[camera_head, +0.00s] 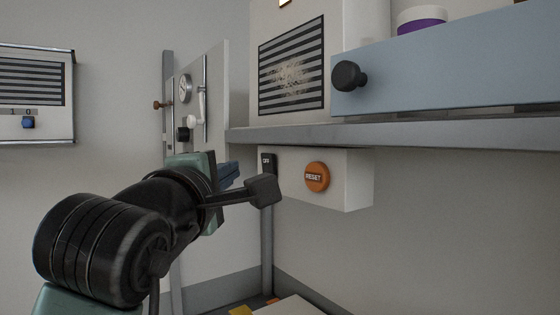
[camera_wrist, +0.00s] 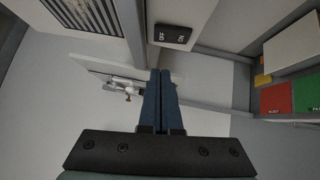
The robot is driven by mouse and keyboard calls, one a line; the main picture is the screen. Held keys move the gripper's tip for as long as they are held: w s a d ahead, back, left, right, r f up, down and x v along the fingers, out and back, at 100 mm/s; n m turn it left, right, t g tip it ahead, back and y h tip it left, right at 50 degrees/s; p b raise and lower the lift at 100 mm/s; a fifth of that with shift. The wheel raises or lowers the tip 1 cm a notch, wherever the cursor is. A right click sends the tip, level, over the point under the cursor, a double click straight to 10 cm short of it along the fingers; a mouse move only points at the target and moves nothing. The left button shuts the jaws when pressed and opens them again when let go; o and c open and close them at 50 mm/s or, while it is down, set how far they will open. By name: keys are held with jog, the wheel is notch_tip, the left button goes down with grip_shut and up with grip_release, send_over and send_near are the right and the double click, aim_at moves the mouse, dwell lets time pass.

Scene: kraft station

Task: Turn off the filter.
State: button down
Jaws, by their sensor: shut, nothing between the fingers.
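A white control box (camera_head: 345,180) hangs under the shelf, with a black rocker switch (camera_head: 268,165) marked OFF on its left face. The switch also shows in the wrist view (camera_wrist: 172,35), with OFF and ON labels; which side is pressed I cannot tell. An orange RESET button (camera_head: 317,177) is on the front of the box. A striped vent panel (camera_head: 291,70) with a dusty patch is above the shelf. My gripper (camera_head: 232,172) is shut and empty, left of the switch. Its blue fingertips (camera_wrist: 161,72) show below the switch in the wrist view, apart from it.
A grey shelf (camera_head: 400,133) runs above the box. A blue-grey panel with a black knob (camera_head: 349,75) is above it. A gauge board (camera_head: 205,110) stands behind my gripper. A wall unit (camera_head: 35,95) with a blue knob (camera_head: 28,122) hangs at far left.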

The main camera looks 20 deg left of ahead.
aim_at(263, 157)
jog(key=shift+w+d+r, duration=0.1)
jog(key=shift+w+d, duration=0.3)
jog(key=shift+w, duration=0.35)
jog(key=shift+w+d+r, duration=0.15)
jog(key=shift+w+d, duration=0.2)
jog(key=shift+w, duration=0.35)
jog(key=shift+w+d+r, duration=0.1)
jog(key=shift+w+d, duration=0.3)
jog(key=shift+w, duration=0.35)
jog(key=shift+p, duration=0.3)
jog(key=shift+w+d+r+p, duration=0.1)
jog(key=shift+d+r+p, duration=0.1)
jog(key=shift+r+p, duration=0.2)
jog(key=shift+w+m+p, duration=0.15)
jog(key=shift+m+p, duration=0.15)
jog(key=shift+p, duration=0.05)
